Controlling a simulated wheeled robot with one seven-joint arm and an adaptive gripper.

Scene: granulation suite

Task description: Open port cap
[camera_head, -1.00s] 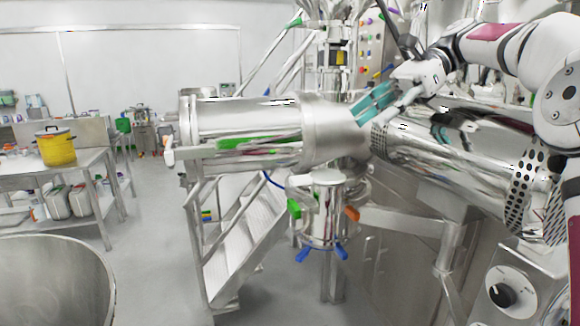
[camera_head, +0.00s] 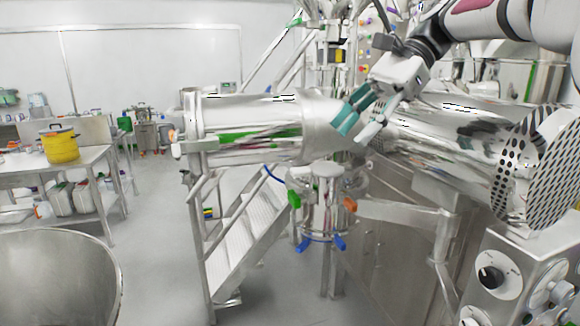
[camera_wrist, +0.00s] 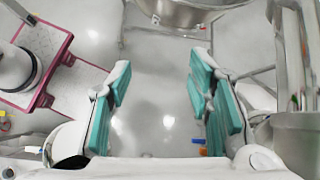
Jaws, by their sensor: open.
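A steel horizontal cylinder (camera_head: 250,122) with a flanged left end crosses the middle of the head view. Below its right part stands a short vertical vessel with a round pale lid (camera_head: 327,170), green and orange grips on its sides and blue handles underneath. I cannot tell which of these parts is the port cap. My gripper (camera_head: 357,125) is open, with teal finger pads pointing down and left. In the head view it overlaps the right end of the cylinder; contact cannot be told. In the wrist view the space between the open fingers (camera_wrist: 158,75) is empty, with pale floor behind.
A perforated disc (camera_head: 540,170) and a control box with a black knob (camera_head: 490,277) stand at the right. Steel steps (camera_head: 245,240) are below the cylinder. A large bowl (camera_head: 60,280) fills the lower left. A yellow pot (camera_head: 60,147) stands on a table at left.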

